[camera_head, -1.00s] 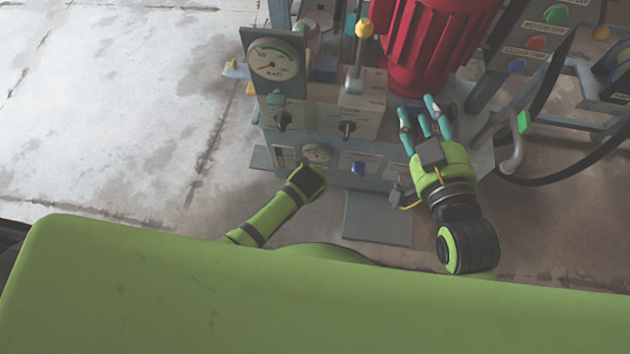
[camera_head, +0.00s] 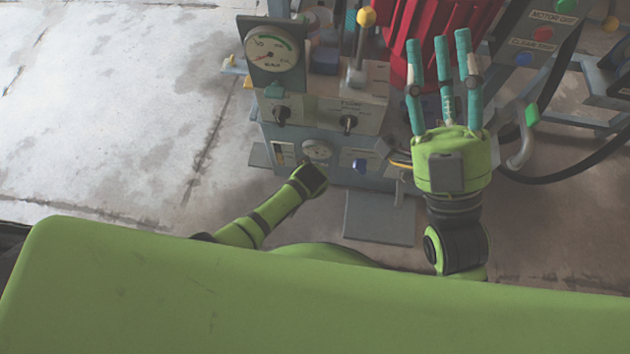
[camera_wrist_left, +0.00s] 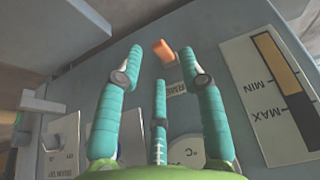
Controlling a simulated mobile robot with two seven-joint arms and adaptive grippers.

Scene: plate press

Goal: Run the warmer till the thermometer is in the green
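The thermometer is a small white round dial (camera_head: 317,150) low on the machine's front. Part of its face, marked °C, shows in the left wrist view (camera_wrist_left: 187,151); its reading cannot be made out. A small orange switch (camera_wrist_left: 163,50) sits on the grey panel by a partly hidden label, perhaps the warmer's. My left gripper (camera_wrist_left: 160,56) is open, its fingertips around or just short of that switch; contact cannot be told. In the head view its fingers are hidden behind its wrist. My right gripper (camera_head: 440,50) is open and empty, raised in front of the red motor.
A larger dial (camera_head: 275,51) with a green arc stands above two black knobs. A MIN/MAX level strip (camera_wrist_left: 280,85) lies beside the thermometer. A yellow-topped lever (camera_head: 365,18), a blue knob (camera_head: 359,166) and a button panel (camera_head: 543,35) are nearby. Open floor (camera_head: 110,100) lies left.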

